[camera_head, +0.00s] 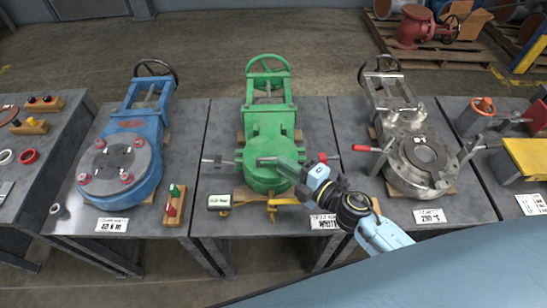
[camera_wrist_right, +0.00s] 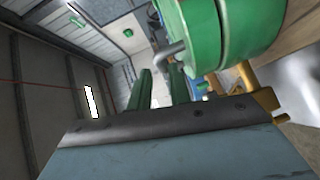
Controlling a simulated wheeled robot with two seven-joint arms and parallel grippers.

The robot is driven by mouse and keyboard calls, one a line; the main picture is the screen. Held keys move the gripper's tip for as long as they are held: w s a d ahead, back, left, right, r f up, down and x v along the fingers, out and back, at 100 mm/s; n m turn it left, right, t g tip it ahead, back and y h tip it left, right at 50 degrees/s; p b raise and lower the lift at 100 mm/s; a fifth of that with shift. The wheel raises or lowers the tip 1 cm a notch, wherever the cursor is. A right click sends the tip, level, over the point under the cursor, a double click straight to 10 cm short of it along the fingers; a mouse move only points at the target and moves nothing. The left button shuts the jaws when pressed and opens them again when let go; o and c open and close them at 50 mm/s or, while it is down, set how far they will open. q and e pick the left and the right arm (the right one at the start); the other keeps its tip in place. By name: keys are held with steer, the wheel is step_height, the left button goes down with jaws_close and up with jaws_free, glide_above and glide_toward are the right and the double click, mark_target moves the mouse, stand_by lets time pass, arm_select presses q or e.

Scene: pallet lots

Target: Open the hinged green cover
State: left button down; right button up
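The green cover (camera_head: 260,180) is a thick round lid at the front end of the green valve (camera_head: 268,120) on the middle table. It lies flat and looks closed. My right gripper (camera_head: 266,161) reaches in from the lower right, over the cover, and hides part of it. In the right wrist view, the gripper's two green fingers (camera_wrist_right: 160,82) stand apart with a gap between them. The cover's rounded green side (camera_wrist_right: 235,45) is at the upper right there, and a grey bent handle (camera_wrist_right: 172,49) shows near the fingertips. Contact cannot be told. My left gripper is out of view.
A blue valve (camera_head: 147,150) stands left and a bare metal valve (camera_head: 415,150) right. A red-ended bar (camera_head: 360,148) sticks out right of the cover.

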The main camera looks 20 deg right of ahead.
mark_target(273, 158)
steer(key=shift+x, duration=2.35)
jaws_close()
